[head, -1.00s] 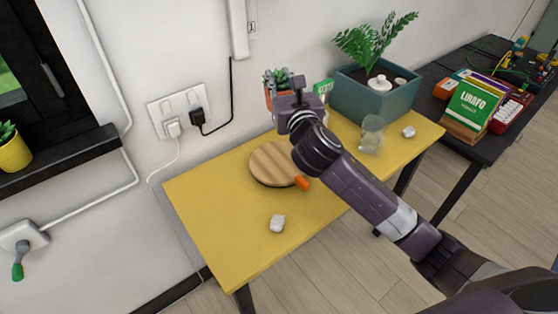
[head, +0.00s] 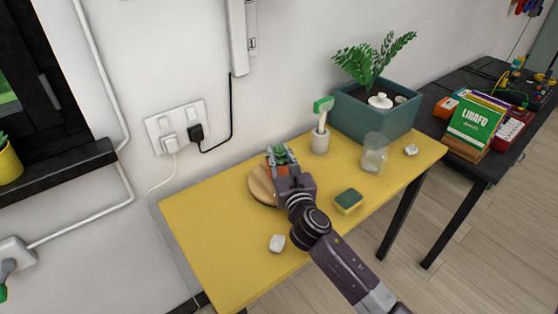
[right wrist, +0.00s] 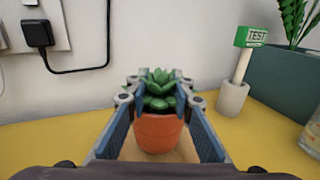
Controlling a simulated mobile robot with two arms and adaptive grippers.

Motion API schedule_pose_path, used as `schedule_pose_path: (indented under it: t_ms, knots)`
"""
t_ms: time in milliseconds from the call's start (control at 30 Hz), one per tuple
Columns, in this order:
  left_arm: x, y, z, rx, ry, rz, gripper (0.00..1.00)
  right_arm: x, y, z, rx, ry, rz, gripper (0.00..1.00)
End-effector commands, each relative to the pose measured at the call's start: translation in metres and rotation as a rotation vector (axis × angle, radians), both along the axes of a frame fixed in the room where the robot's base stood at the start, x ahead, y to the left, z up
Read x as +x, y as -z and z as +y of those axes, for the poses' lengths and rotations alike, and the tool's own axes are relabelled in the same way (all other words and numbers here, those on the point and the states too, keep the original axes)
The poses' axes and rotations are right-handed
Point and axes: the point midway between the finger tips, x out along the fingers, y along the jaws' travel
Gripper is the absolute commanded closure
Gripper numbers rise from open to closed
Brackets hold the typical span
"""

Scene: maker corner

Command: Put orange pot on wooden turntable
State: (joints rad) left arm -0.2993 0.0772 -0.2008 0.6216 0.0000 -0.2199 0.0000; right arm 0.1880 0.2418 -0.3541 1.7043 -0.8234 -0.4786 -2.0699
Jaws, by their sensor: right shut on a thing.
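The orange pot (head: 277,170) with a green succulent is held by my right gripper (head: 282,158). The wooden turntable (head: 258,186) is a round light disc on the yellow table, partly covered by the pot and gripper. In the head view the pot appears over the disc's right part. In the right wrist view, the orange pot (right wrist: 159,133) is upright between the two fingers, with the wooden turntable (right wrist: 183,155) below and behind it. I cannot tell whether its base touches the disc. My left gripper is not in view.
A yellow-green sponge (head: 348,201) and a white lump (head: 277,243) lie near the arm. A cup with a green sign (head: 320,141), a glass jar (head: 374,154) and a teal planter (head: 372,113) stand right. The table's left end (head: 205,235) is clear.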

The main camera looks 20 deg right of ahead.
Motion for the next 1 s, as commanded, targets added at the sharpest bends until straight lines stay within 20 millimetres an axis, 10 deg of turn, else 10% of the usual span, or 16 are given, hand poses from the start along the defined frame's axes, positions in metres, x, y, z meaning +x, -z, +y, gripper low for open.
schedule_pose_path:
  t_ms: [467, 500, 633, 1000]
  knots:
    - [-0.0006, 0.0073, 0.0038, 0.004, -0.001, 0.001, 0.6, 0.0001, 0.0148, 0.0, -0.001, -0.001, -0.002, 1.0]
    - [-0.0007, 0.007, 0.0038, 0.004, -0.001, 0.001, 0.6, 0.0, 0.0159, -0.0001, -0.001, 0.0, 0.0, 0.76]
    - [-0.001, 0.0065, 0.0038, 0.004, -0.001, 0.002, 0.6, 0.0, 0.0155, -0.0001, 0.0, 0.0, 0.0, 0.62]
    - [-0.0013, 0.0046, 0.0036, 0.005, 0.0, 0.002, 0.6, -0.0022, 0.0129, 0.0, 0.0, 0.0, 0.0, 0.61]
